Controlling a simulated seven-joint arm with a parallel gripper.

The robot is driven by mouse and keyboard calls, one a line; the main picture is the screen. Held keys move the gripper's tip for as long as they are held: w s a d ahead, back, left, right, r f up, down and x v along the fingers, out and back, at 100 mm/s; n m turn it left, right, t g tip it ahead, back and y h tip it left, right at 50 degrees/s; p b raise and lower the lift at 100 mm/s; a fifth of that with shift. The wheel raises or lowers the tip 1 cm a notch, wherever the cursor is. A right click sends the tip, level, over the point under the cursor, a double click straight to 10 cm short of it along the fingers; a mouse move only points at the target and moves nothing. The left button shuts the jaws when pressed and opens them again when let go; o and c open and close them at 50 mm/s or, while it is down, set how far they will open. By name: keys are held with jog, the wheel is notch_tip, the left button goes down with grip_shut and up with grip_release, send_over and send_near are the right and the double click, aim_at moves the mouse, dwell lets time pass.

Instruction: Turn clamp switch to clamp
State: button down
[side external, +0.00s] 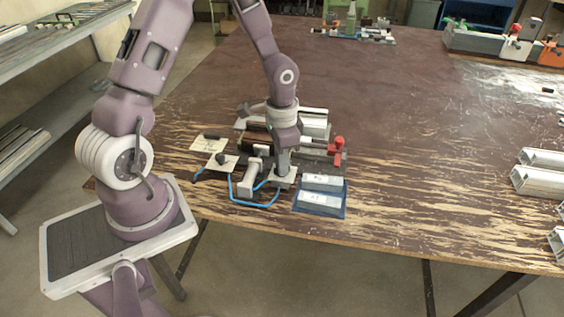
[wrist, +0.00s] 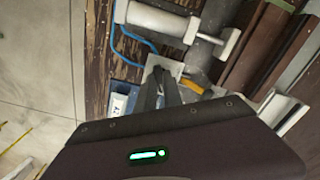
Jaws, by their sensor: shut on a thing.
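My gripper (side external: 283,170) points down at a small pale plate (side external: 279,184) at the front of the clamp fixture, left of a blue tray. In the wrist view the fingers (wrist: 160,78) are close together over the same plate (wrist: 172,67). They are shut on the clamp switch, which is mostly hidden between and under them, so its turn position cannot be read. A white-grey clamp cylinder (side external: 249,174) lies just left of my gripper; it also shows in the wrist view (wrist: 157,20). A blue hose (side external: 243,203) loops past it to the plate.
The blue tray (side external: 345,200) holds light metal blocks. Another pale plate with a black knob (side external: 221,158) is at the left. A red clamp part (side external: 337,147) and profiles (side external: 313,121) stand behind my gripper. Aluminium profiles (side external: 540,180) lie at the right; the table middle is clear.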

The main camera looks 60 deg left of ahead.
dwell(0.4)
jog(key=c, duration=1.5)
grip_release()
jog(key=shift+r, duration=0.1)
notch_tip(320, 180, up, 7)
